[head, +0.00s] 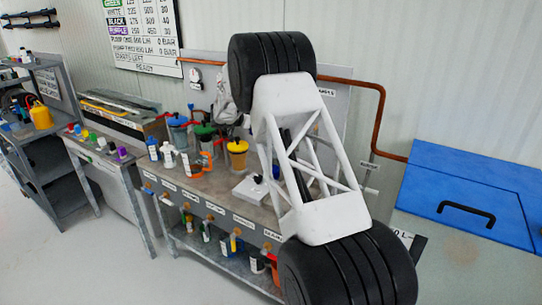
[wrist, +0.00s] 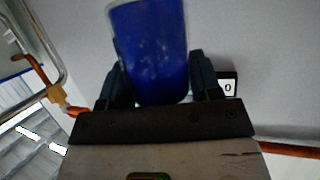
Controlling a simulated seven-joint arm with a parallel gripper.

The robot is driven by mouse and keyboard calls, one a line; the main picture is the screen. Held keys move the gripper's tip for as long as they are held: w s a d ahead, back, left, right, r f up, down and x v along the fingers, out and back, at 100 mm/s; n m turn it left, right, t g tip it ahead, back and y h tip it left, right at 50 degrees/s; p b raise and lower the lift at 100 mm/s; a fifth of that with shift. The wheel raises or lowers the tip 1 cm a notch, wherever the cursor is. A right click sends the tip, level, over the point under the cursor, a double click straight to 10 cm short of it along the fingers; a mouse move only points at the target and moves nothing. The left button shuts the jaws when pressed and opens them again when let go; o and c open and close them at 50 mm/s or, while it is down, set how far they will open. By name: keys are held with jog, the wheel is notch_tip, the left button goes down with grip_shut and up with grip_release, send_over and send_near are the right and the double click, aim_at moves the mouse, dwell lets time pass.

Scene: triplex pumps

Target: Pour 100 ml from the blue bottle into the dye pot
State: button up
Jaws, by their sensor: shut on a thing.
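In the wrist view my gripper (wrist: 158,62) is shut on a blue cylindrical body (wrist: 150,40), which I take to be the blue bottle. In the head view my gripper and the held bottle are hidden behind my white arm link. Pots with blue (head: 177,121), green (head: 204,130) and yellow (head: 237,148) tops stand on the bench. I cannot tell which one, if any, is the dye pot. The wrist view shows no pot beneath the bottle.
White bottles (head: 167,157) and an orange-marked container (head: 206,160) stand left on the metal bench (head: 205,188). A white box (head: 250,188) with a dark knob sits near my arm. A copper pipe (head: 381,110) runs along the wall. A blue case (head: 480,195) lies at right.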

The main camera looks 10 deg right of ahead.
jog(key=shift+s+d+f+m+t+y, duration=0.25)
jog(key=shift+s+f+m+t, duration=0.2)
jog(key=shift+f+m, duration=0.2)
jog(key=shift+s+d+f+m+t+y, duration=0.25)
jog(key=shift+s+f+m+t, duration=0.1)
jog(key=shift+f+m+t, duration=0.3)
jog(key=shift+s+d+f+m+t, duration=0.3)
jog(key=shift+s+f+m+t, duration=0.3)
jog(key=shift+m, duration=0.6)
jog(key=shift+f+m+t+y, duration=0.2)
jog(key=shift+m+t+y, duration=0.1)
jog(key=shift+m, duration=0.1)
jog(key=shift+w+a+r+m+t, duration=0.1)
jog(key=shift+w+r+m+t, duration=0.1)
jog(key=shift+r+m+t, duration=0.3)
dwell(1.0)
jog(key=shift+w+a+f+m+t, duration=0.1)
jog(key=shift+f+m+t, duration=0.55)
jog(key=shift+m, duration=0.75)
dwell(2.2)
